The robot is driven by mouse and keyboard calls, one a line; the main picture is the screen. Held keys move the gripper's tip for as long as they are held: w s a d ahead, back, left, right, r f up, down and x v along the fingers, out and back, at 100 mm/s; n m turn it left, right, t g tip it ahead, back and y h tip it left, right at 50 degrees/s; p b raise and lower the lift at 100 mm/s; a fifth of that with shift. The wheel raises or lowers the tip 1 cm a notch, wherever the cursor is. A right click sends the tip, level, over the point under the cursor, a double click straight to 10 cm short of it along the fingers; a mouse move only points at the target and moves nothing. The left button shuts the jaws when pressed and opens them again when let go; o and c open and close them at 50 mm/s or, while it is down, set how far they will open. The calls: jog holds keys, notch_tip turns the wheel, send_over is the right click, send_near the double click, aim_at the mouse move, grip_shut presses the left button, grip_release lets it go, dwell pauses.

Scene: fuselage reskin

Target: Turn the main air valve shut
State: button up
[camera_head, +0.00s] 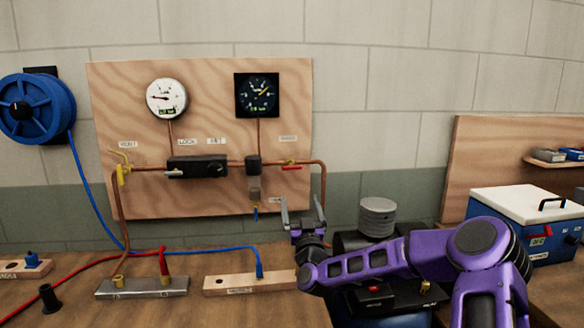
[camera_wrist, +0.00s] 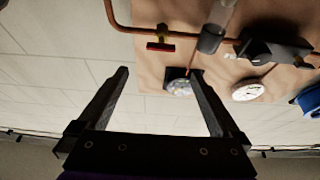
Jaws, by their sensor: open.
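A small valve with a red lever (camera_head: 291,168) sits on the copper pipe at the right side of the wooden wall panel (camera_head: 215,200). Its lever lies about level, along the pipe; the label above it is too small to read. In the wrist view the red lever (camera_wrist: 160,46) shows beyond the fingertips, between them in width. My gripper (camera_head: 302,203) is open and empty, below the red lever and apart from it. It also shows open in the wrist view (camera_wrist: 158,72). A yellow valve (camera_head: 123,173) is at the panel's left end.
The panel carries a white gauge (camera_head: 167,98), a black gauge (camera_head: 257,94) and a black block (camera_head: 197,166) on the pipe. The copper pipe bends down close to my gripper on the right. A blue hose reel (camera_head: 38,108) hangs at left; a cooler (camera_head: 525,220) stands right.

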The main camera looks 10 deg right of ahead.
aim_at(292, 166)
jog(key=p+x, duration=0.1)
jog(key=x, duration=1.5)
jog(key=shift+p, duration=0.35)
jog(key=shift+a, duration=0.1)
jog(key=c, duration=1.2)
